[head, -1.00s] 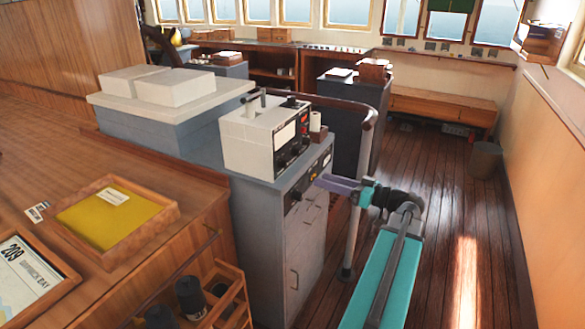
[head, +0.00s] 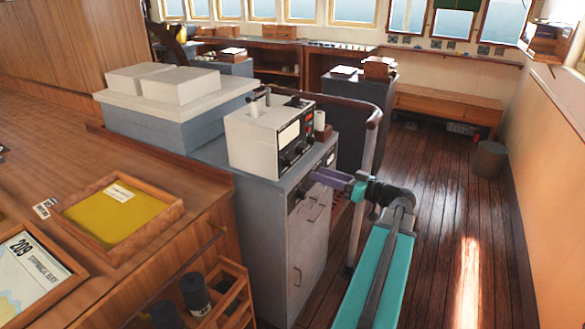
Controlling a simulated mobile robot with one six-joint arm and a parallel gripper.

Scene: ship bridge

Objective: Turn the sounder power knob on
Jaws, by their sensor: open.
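A white instrument box (head: 268,138) with a black dial-and-knob face stands on a grey cabinet (head: 262,228) in the middle of the head view. The cabinet's upper front panel carries small dark knobs; one knob (head: 300,193) shows left of my gripper, and another knob (head: 330,158) shows above it. I cannot tell which control is the sounder power knob. My gripper (head: 316,177), with purple fingers, is open in front of this panel. The fingers hide part of the panel. I cannot tell whether they touch it.
A curved wooden handrail (head: 374,115) on a metal post stands right behind my arm. A wooden counter (head: 110,190) with a yellow tray (head: 112,215) fills the left. A bin (head: 489,159) stands by the right wall.

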